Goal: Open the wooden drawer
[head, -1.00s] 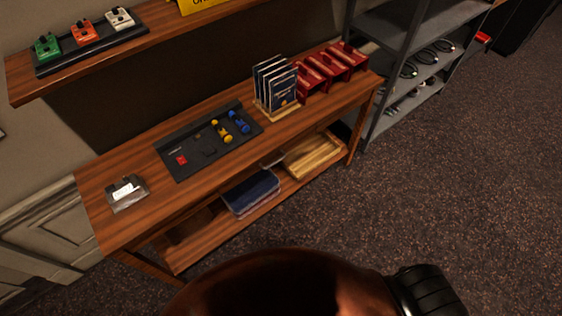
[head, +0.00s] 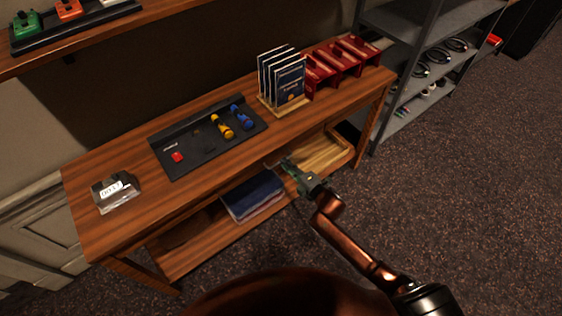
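A light wooden open-topped box (head: 326,154), which looks like the drawer, sits under the desk top at the right end of the lower level. My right gripper (head: 287,165) reaches in from the lower right and is at the left end of this box, overlapping part of it in the view. Its fingers are small and dark here, so I cannot tell whether they touch the box or are open or shut. My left gripper is not in view.
A dark blue folded stack (head: 252,195) lies on the lower shelf, left of the box. The wooden desk (head: 150,212) carries a black panel (head: 190,158), upright booklets (head: 290,83) and a red rack (head: 345,62). A grey shelf unit (head: 400,115) stands right. Floor in front is clear.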

